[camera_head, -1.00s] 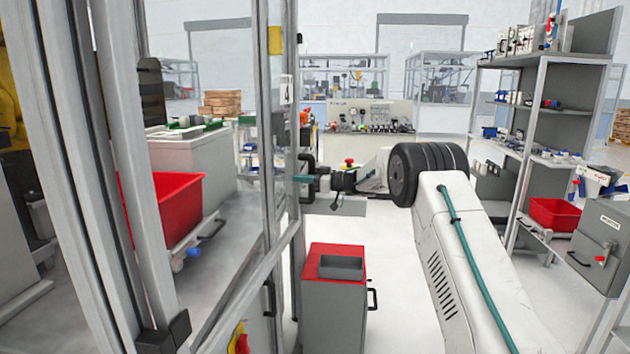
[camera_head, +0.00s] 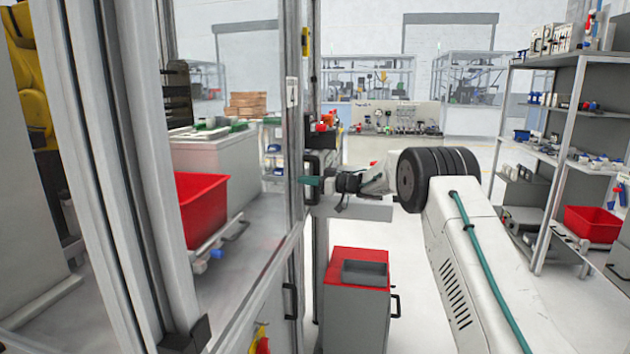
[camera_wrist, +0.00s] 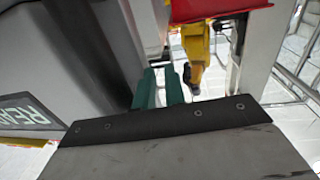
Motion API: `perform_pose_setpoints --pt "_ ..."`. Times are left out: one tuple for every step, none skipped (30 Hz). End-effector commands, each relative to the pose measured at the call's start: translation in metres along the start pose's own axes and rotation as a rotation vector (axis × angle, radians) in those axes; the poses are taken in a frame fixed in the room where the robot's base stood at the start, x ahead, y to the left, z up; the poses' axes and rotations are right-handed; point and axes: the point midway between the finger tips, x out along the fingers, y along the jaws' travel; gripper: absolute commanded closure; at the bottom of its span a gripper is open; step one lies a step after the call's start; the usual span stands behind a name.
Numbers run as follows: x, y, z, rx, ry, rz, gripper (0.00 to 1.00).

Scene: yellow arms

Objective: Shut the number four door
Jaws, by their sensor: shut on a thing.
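The number four door (camera_head: 291,215) is a tall glass panel in a grey metal frame, with a small white label (camera_head: 292,92) near its edge. A black handle (camera_head: 313,163) sits on that edge. My gripper (camera_head: 310,181) reaches it from the right, and its teal fingers are shut on the handle. The head view shows the door ajar, seen at a slant. In the wrist view the teal fingers (camera_wrist: 158,88) are close together; what lies between them is hard to make out.
Inside the cell stand a red bin (camera_head: 203,208) and a white cabinet (camera_head: 222,160). A grey cart with a red top (camera_head: 358,268) stands below my arm. Shelves (camera_head: 565,130) with a red bin (camera_head: 592,224) are at the right. Floor shows between cart and shelves.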

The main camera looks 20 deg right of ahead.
Motion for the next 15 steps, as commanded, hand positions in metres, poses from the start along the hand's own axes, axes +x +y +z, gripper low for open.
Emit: perform_pose_setpoints --pt "0.012 -0.006 -0.008 -0.008 0.009 -0.007 1.0" --pt "0.011 -0.006 -0.008 -0.008 0.009 -0.008 1.0" --pt "0.01 -0.006 -0.008 -0.008 0.009 -0.009 1.0" --pt "0.008 -0.006 -0.008 -0.007 0.01 -0.01 1.0" --pt "0.005 -0.005 -0.008 -0.006 0.011 -0.011 1.0" --pt "0.0 -0.004 -0.008 -0.006 0.012 -0.012 1.0" --pt "-0.005 -0.003 -0.008 -0.005 0.012 -0.013 1.0" --pt "-0.011 -0.001 -0.008 -0.004 0.012 -0.012 1.0" --pt "-0.019 0.003 -0.008 -0.003 0.012 -0.01 1.0" --pt "-0.026 0.005 -0.007 -0.002 0.012 -0.009 1.0" --pt "-0.033 0.007 -0.007 -0.001 0.013 -0.008 1.0" --pt "-0.046 0.01 -0.007 -0.001 0.011 -0.005 1.0" --pt "-0.055 0.011 -0.006 0.0 0.01 -0.004 1.0" --pt "-0.063 0.012 -0.005 0.001 0.01 -0.004 1.0" --pt "-0.073 0.014 -0.005 0.001 0.01 -0.004 1.0"
